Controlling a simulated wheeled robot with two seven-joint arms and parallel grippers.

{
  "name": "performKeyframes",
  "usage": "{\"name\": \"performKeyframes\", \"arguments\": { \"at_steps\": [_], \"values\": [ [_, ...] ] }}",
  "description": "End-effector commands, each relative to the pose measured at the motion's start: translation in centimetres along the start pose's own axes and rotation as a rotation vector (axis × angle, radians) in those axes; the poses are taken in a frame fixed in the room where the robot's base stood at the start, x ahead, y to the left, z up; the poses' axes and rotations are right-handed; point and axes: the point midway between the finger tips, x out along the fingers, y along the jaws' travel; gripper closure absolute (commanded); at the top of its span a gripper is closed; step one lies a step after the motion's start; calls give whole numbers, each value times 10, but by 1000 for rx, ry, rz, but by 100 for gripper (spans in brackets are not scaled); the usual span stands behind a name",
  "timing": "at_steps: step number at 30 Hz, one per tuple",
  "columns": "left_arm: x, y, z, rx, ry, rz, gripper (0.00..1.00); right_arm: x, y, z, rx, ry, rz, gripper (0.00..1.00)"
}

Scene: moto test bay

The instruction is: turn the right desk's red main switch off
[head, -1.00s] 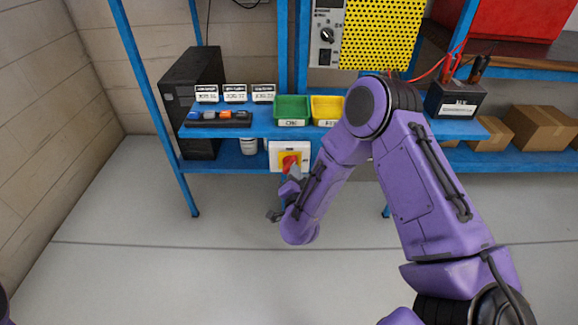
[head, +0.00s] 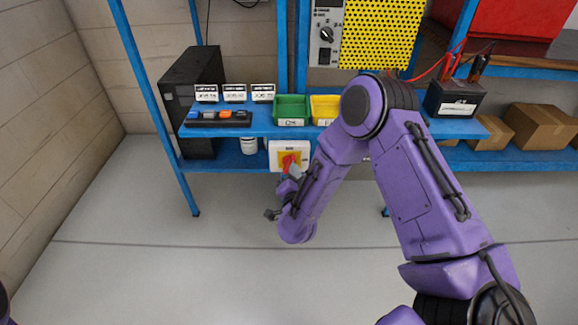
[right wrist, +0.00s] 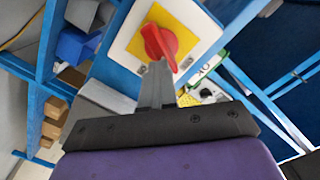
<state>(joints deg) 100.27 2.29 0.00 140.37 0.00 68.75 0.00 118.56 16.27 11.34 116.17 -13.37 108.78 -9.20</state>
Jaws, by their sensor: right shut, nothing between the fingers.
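The red main switch (head: 290,161) is a red rotary handle on a yellow plate in a white box (head: 274,163) fixed to the front of the blue desk, below its top. In the right wrist view the red handle (right wrist: 158,45) stands tilted on the yellow plate (right wrist: 180,22). My right gripper (head: 293,173) is just in front of the switch. Its fingers (right wrist: 158,68) are shut with nothing between them, and their tips are at the lower end of the handle. I cannot tell if they touch it. My left gripper is not in view.
The desk (head: 262,122) carries a green bin (head: 291,108), a yellow bin (head: 326,106), a small button strip (head: 219,118) and display boxes. A black computer tower (head: 185,95) stands at the left. A dark box with red leads (head: 455,98) is at the right. The floor in front is clear.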

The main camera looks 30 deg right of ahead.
Motion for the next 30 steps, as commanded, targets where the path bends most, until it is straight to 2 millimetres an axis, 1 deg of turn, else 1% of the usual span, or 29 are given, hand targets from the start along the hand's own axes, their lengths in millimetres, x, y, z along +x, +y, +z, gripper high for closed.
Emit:
{"name": "performKeyframes", "arguments": {
  "at_steps": [1, 30],
  "values": [
    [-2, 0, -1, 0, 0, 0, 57, 28, -22, -24, 40, 93, -39, 100],
    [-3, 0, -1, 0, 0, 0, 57, 28, -33, -16, 39, 84, -49, 100]
  ]
}}
